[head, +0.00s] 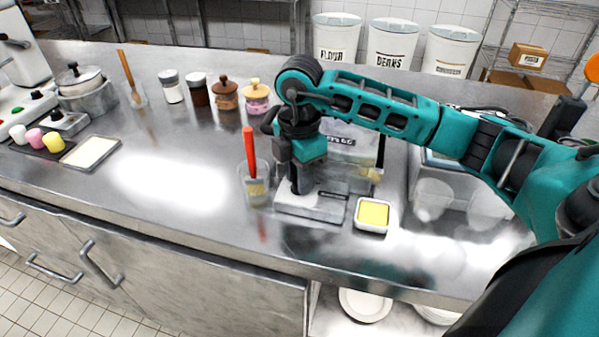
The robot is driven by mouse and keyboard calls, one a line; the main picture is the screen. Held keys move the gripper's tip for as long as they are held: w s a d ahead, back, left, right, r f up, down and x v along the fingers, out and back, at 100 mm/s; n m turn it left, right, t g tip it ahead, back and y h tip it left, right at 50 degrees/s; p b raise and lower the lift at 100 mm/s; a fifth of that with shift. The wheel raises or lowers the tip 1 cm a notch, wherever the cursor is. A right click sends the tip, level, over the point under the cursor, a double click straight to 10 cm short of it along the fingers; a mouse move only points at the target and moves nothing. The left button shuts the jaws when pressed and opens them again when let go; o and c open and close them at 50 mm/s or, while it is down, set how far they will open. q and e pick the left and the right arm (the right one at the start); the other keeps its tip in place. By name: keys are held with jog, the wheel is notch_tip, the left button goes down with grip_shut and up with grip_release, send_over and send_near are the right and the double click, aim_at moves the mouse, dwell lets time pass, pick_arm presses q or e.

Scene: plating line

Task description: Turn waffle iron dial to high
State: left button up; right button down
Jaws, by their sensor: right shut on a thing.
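A low grey metal appliance (325,208), which looks like the waffle iron, sits on the steel counter near its front edge. Its dial cannot be made out; the gripper covers the left part of the appliance. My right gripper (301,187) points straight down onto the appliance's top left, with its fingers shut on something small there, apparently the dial. The dial's setting cannot be read. My left gripper is not in view.
A clear cup (257,190) with a red-handled tool (249,152) stands close left of the gripper. A white dish with yellow content (373,214) sits close right. Clear bowls (432,197) stand further right. The counter (160,185) left of the cup is free.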

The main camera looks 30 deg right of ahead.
jog(key=m, duration=0.6)
jog(key=shift+m, duration=0.3)
dwell(0.5)
jog(key=c, duration=0.8)
grip_release()
